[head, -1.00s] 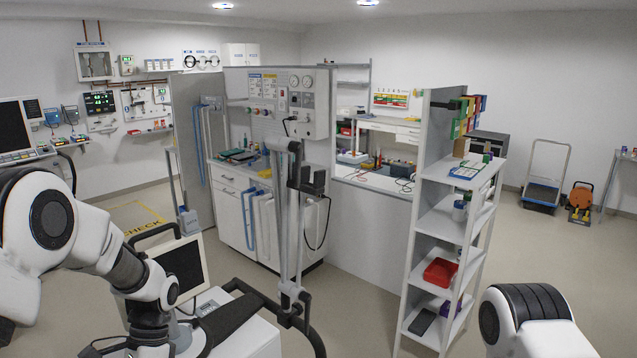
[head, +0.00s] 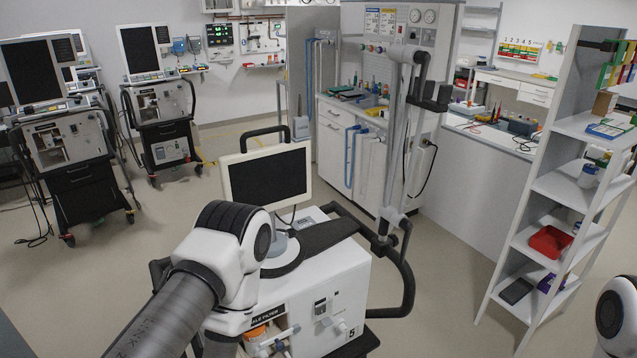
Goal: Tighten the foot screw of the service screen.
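The service screen (head: 265,177) is a dark panel in a cream frame, standing on top of a white ventilator (head: 335,275). The foot screw cannot be made out. My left gripper is not visible. Only a rounded piece of my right arm shows at the lower right edge, and my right gripper is out of view.
A black handle (head: 408,290) curves around the ventilator's right side, near a jointed grey support arm (head: 392,160). Other ventilators (head: 70,150) stand at the left. A shelf rack (head: 545,195) stands at the right. Floor between them is clear.

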